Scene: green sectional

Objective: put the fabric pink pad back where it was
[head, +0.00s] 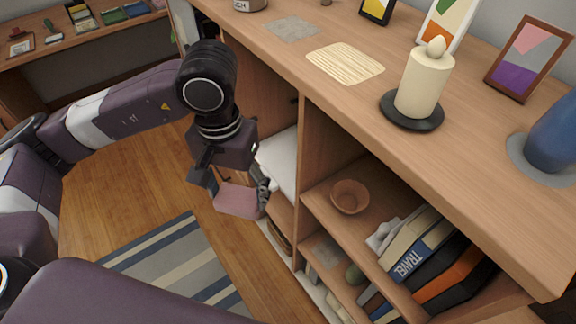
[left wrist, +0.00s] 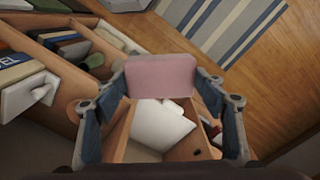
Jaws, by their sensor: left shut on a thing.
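The fabric pink pad (head: 238,200) is held by my left gripper (head: 234,188) in front of the open shelf unit (head: 303,160), above the floor. In the left wrist view the pink pad (left wrist: 162,76) spans the space between the two fingers of the left gripper (left wrist: 163,88). Below it, in that view, a white cushion-like item (left wrist: 160,126) lies in a wooden compartment. The same white item (head: 281,160) shows in the head view, in the left upper compartment. My right gripper is not in view.
The shelf top carries a cream candle (head: 423,82) on a black dish, a woven mat (head: 345,63), a grey square pad (head: 292,29), picture frames and a blue vase (head: 556,132). A small bowl (head: 350,196) and books (head: 420,245) fill shelves. A striped rug (head: 180,260) lies on the floor.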

